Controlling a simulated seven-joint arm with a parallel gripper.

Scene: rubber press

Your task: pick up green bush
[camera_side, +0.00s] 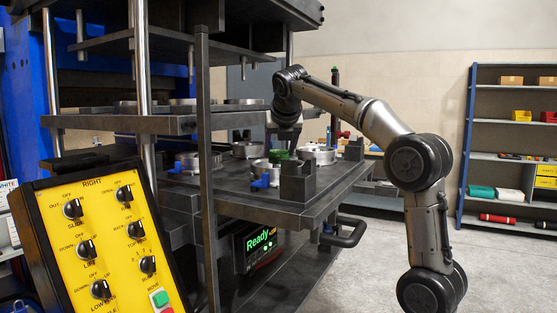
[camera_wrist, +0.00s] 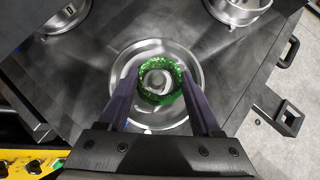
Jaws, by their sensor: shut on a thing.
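The green bush (camera_wrist: 174,72) is a glittery green ring. In the wrist view it sits between the two fingers of my gripper (camera_wrist: 158,92), over a round metal mould (camera_wrist: 197,64). My gripper is shut on the bush from its two sides. In the side view the green bush (camera_side: 279,155) shows small at the mould on the press plate. My gripper (camera_side: 283,147) is just above it there, partly dark against the press. I cannot tell whether the bush still touches the mould.
Other metal moulds (camera_side: 318,154) and blue pieces (camera_side: 260,181) stand on the dark press plate (camera_side: 235,190). A dark block (camera_side: 297,181) stands at its front corner. A vertical post (camera_side: 206,180) and an upper plate (camera_side: 170,123) are close by. A yellow control panel (camera_side: 95,245) is at front left.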

